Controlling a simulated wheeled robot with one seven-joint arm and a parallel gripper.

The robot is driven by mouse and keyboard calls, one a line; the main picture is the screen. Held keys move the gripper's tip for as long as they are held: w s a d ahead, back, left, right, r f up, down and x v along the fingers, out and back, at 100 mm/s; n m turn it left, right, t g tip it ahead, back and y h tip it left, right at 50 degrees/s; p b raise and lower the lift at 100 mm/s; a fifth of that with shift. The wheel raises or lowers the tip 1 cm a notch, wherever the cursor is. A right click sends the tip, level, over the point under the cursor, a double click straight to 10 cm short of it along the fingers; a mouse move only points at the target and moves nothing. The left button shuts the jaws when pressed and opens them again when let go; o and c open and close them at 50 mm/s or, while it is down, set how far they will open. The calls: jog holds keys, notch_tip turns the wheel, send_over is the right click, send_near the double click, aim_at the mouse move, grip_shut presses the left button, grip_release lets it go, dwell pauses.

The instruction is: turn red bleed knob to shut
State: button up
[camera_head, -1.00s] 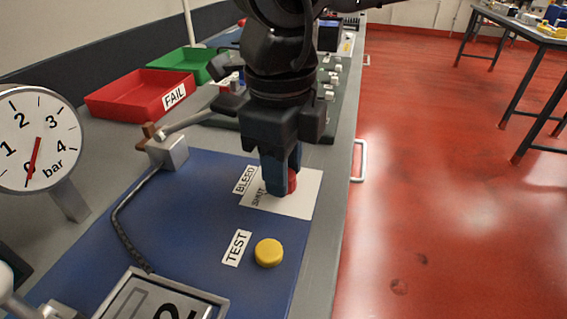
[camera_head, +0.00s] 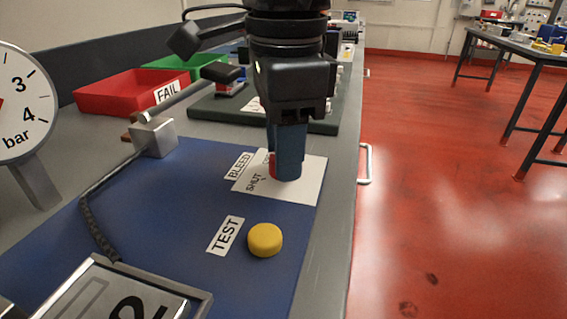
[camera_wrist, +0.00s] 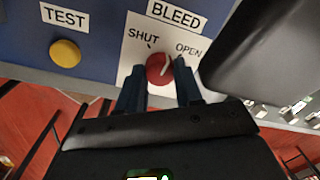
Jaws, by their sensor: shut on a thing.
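The red bleed knob (camera_wrist: 158,68) sits on a white plate (camera_wrist: 128,72) marked BLEED, SHUT and OPEN. Its pale pointer line tilts up and right in the wrist view, between the SHUT and OPEN marks and nearer OPEN. My gripper (camera_wrist: 160,86) is shut on the knob, one dark blue finger on each side. In the head view my gripper (camera_head: 287,172) points down at the plate (camera_head: 308,187), and only a red sliver of the knob (camera_head: 273,165) shows beside the fingers. The fingers hide most of the OPEN label there.
A yellow TEST button (camera_head: 265,240) stands on the blue panel (camera_head: 180,225) near the knob. A pressure gauge (camera_head: 22,105) is cut off at the left; its reading is unclear. A metal block (camera_head: 153,137) with a lever, and a red FAIL tray (camera_head: 120,93), lie behind.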

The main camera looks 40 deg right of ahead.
jog(key=n+b, duration=0.3)
jog(key=n, duration=0.2)
jog(key=shift+f+n, duration=0.15)
jog(key=shift+n, duration=0.15)
jog(key=n+b, duration=0.1)
jog(key=n, duration=0.3)
jog(key=shift+n, duration=0.3)
jog(key=o, duration=1)
jog(key=shift+o, duration=0.2)
jog(key=r+p, duration=0.1)
jog(key=r, duration=0.7)
jog(key=shift+s+d+p, duration=0.15)
jog(key=shift+d+p, duration=0.05)
jog(key=shift+p, duration=0.2)
jog(key=shift+s, duration=0.1)
